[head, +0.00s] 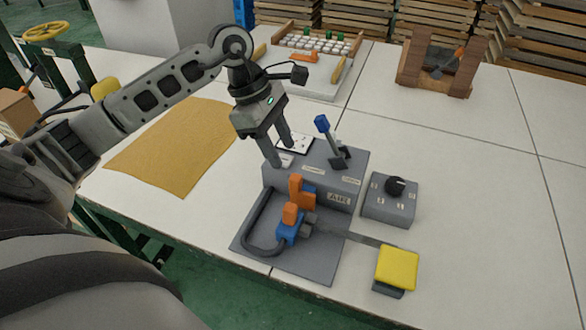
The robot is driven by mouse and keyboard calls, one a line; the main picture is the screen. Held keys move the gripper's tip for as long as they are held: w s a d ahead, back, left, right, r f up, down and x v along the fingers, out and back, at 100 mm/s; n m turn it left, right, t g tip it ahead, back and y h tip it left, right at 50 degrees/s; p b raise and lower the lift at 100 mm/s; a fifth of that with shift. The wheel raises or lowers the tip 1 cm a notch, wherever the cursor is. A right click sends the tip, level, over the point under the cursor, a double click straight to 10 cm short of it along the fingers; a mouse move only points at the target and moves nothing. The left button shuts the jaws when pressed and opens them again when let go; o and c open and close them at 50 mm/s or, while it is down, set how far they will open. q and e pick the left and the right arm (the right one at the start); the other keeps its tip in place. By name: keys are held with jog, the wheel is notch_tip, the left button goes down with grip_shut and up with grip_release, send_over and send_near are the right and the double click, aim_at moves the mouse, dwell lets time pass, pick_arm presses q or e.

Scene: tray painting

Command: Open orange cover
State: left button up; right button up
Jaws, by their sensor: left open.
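An upright orange piece (297,188), which looks like the orange cover, is at the front face of a grey box (345,183). Just below it a smaller orange part (290,213) sits on a blue connector (287,231) with a thick grey cable. I cannot tell whether the two orange parts are joined. My left gripper (280,154) points down, open, above the back left part of the box, behind and a little left of the orange piece. Nothing shows between its fingers. My right gripper is not in view.
A blue-tipped lever (322,124) stands on the box, right of my gripper. A dial box (390,199) and a yellow-topped block (397,266) are to the right. A tan cloth (170,145) lies left. The table's right side is clear.

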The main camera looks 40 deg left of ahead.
aim_at(295, 176)
pick_arm(q)
jog(key=x, duration=0.7)
jog(key=shift+d+p, duration=0.1)
jog(key=shift+p, duration=0.25)
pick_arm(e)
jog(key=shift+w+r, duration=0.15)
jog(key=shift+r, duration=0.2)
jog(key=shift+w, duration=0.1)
